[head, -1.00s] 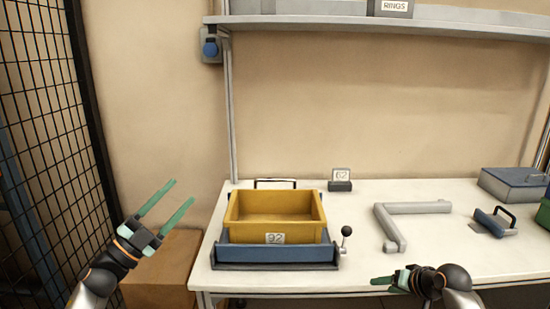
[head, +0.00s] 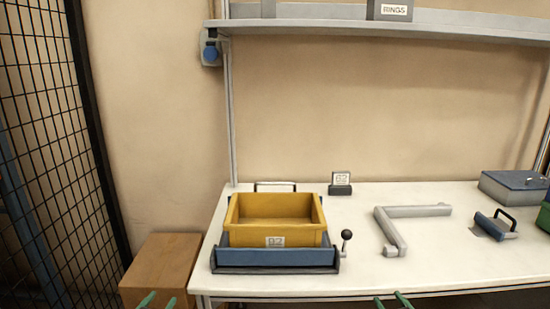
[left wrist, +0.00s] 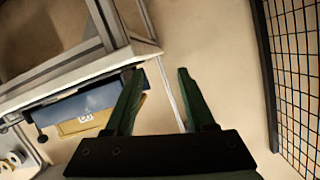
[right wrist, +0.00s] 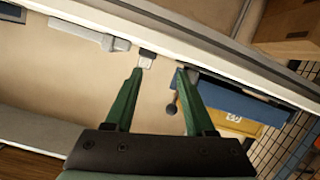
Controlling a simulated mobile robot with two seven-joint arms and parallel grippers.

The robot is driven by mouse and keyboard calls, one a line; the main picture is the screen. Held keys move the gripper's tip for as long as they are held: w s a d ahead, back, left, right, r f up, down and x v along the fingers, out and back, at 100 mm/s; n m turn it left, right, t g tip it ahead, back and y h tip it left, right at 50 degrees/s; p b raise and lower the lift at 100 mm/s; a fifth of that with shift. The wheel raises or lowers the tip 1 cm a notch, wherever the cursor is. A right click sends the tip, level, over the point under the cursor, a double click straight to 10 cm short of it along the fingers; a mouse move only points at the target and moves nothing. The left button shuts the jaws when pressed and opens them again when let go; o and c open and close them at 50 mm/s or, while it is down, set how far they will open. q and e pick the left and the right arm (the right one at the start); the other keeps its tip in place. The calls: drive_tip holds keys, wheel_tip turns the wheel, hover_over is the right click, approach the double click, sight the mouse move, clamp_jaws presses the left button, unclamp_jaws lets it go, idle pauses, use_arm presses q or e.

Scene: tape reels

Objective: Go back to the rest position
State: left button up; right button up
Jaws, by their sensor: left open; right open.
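Only the green fingertips of my left gripper (head: 158,300) show at the bottom edge of the head view, in front of the cardboard box. In the left wrist view its two fingers (left wrist: 157,100) are apart with nothing between them. The fingertips of my right gripper (head: 393,301) show at the bottom edge, by the table's front edge. In the right wrist view its fingers (right wrist: 163,100) are apart and empty. Both arms are otherwise out of the head view.
A white table (head: 300,285) carries a yellow bin (head: 275,236) in a blue holder (head: 275,258) with a black-knobbed lever (head: 346,236). A grey angled bar (head: 390,230), a blue-grey box (head: 513,188) and a number sign (head: 341,183) also stand there. A cardboard box (head: 160,268) and mesh fence (head: 50,150) are left.

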use_arm(q)
drive_tip(key=s+d+f+g, duration=0.1)
drive_tip(key=s+d+f, duration=0.3)
drive_tip(key=s, duration=0.6)
drive_tip(key=s+d+f+g+h, duration=0.1)
drive_tip(key=s+d+f+g, duration=0.1)
drive_tip(key=s+d+f, duration=0.2)
drive_tip(key=s+d+f+n+g+h, duration=0.1)
drive_tip(key=s+d+f, duration=0.3)
drive_tip(key=s, duration=1.3)
wheel_tip(320, 180, down, 5)
drive_tip(key=shift+s+r+g, duration=0.15)
drive_tip(key=shift+s+g, duration=0.25)
drive_tip(key=shift+g, duration=0.3)
use_arm(e)
drive_tip(key=s+a+f+g, duration=0.2)
drive_tip(key=s+a+f, duration=0.2)
drive_tip(key=s, duration=0.6)
drive_tip(key=s+a+f+g+y, duration=0.1)
drive_tip(key=s+a+f, duration=0.3)
drive_tip(key=s+f, duration=0.3)
drive_tip(key=s+a+f+m+g+y, duration=0.1)
drive_tip(key=s+a+f, duration=0.3)
drive_tip(key=s, duration=1)
drive_tip(key=shift+s+f+g, duration=0.4)
drive_tip(key=shift+f+g, duration=0.4)
drive_tip(key=shift+f, duration=0.05)
use_arm(q)
drive_tip(key=shift+a, duration=0.15)
